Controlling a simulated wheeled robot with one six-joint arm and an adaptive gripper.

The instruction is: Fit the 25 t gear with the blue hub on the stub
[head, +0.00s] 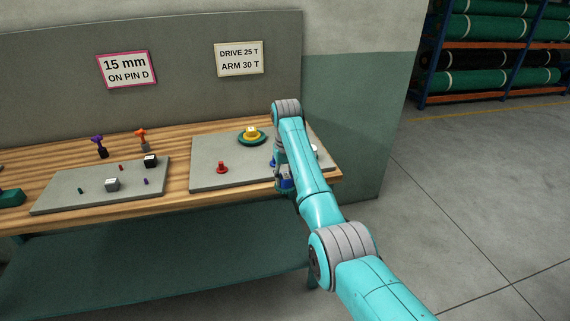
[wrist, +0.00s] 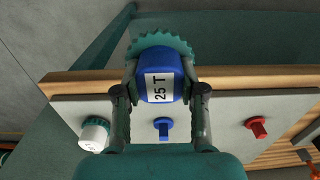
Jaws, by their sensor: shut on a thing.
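My gripper (wrist: 160,88) is shut on the blue hub (wrist: 158,66), which is labelled 25 T. The green toothed gear (wrist: 160,43) shows beyond the hub in the wrist view. In the head view the blue hub (head: 285,184) shows low by the bench's front edge, partly hidden by my arm. A blue stub (wrist: 163,127) and a red stub (wrist: 256,127) stand on the grey plate (wrist: 215,112), apart from the held gear. The red stub also shows in the head view (head: 221,168).
A green gear with a yellow hub (head: 251,134) lies on the plate's back part. A white-capped piece (wrist: 94,134) stands near the blue stub. Another plate (head: 75,192) with small pegs and blocks lies at left. Signs (head: 239,59) hang behind.

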